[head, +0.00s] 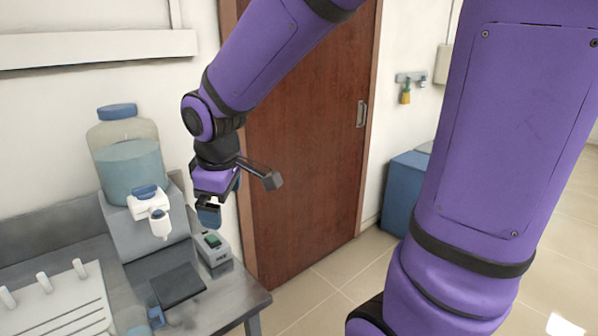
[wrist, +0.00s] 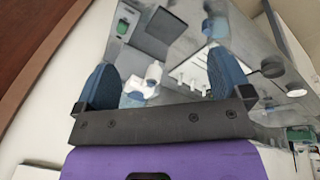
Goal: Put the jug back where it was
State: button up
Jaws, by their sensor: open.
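What looks like the jug, clear teal with a blue handle (head: 156,317), stands on the grey bench at the bottom edge of the head view, partly cut off. In the wrist view a blue part (wrist: 214,27), probably its handle, shows beyond the right finger. My gripper (head: 216,205) hangs above the back right of the bench, in front of the door. In the wrist view its two blue fingers (wrist: 160,64) are wide apart with nothing between them. My gripper is clear of the jug.
A large blue-capped container (head: 128,165) with a white tap (head: 158,222) stands on a grey block (head: 145,243). In front lies a dark square pad (head: 178,284).

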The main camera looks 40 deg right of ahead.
jog(key=s+d+r+m+t, duration=0.1)
jog(key=s+d+r+m, duration=0.1)
jog(key=s+r+m, duration=0.2)
jog(key=s+d+r+m+t, duration=0.1)
jog(key=s+d+r+m, duration=0.2)
jog(key=s, duration=0.8)
jog(key=shift+s+d+r+m+y, duration=0.15)
jog(key=shift+s+r+m+y, duration=0.2)
jog(key=shift+r, duration=0.65)
